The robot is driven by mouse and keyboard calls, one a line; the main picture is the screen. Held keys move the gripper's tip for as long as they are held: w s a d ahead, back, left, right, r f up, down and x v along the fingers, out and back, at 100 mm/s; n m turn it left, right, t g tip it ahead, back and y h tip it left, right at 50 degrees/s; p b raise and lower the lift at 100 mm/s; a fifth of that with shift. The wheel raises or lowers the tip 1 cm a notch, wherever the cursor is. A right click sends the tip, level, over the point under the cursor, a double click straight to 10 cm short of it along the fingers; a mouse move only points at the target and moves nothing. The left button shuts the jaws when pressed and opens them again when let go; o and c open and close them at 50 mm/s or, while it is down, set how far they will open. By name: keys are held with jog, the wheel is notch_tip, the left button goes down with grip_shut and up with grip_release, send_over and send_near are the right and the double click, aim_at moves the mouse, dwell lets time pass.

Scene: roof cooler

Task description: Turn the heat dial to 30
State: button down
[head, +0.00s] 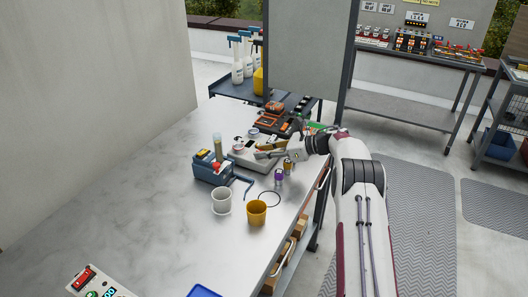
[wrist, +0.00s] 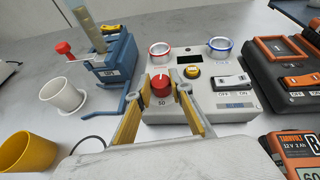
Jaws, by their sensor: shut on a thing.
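The pale grey control box (wrist: 215,62) sits on the marble counter; it also shows in the head view (head: 239,157). A red dial (wrist: 160,85) stands at its front left, with the mark 50 printed just in front of it. The dial's pointer is too small to read. My gripper (wrist: 164,82) has its yellow fingers on both sides of the red dial, shut on it. In the head view my gripper (head: 262,150) is over the box and hides part of it.
The box also carries two ringed round wells (wrist: 160,53), a yellow button (wrist: 192,71) and an off/on rocker switch (wrist: 231,82). A blue cranked device (wrist: 115,65), a white cup (wrist: 62,94) and a yellow cup (wrist: 22,152) stand left. Orange-black battery units (wrist: 280,58) stand right.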

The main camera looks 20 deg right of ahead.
jog(key=shift+s+a+m+t+h, duration=0.15)
jog(key=shift+m+t+h, duration=0.8)
jog(key=shift+m+h, duration=0.4)
jog(key=shift+s+a+m+t+h, duration=0.1)
jog(key=shift+a+m+t+h, duration=0.05)
jog(key=shift+m+t+h, duration=1.1)
jog(key=shift+a+r+m+t+h, duration=0.1)
jog(key=shift+m+t+h, duration=0.05)
jog(key=shift+m+h, duration=1.1)
jog(key=shift+a+m+t+h, duration=0.1)
jog(key=shift+m+t+h, duration=0.05)
jog(key=shift+m+h, duration=1.1)
jog(key=c, duration=1.8)
grip_release()
jog(key=shift+s, duration=0.1)
jog(key=shift+v, duration=5.9)
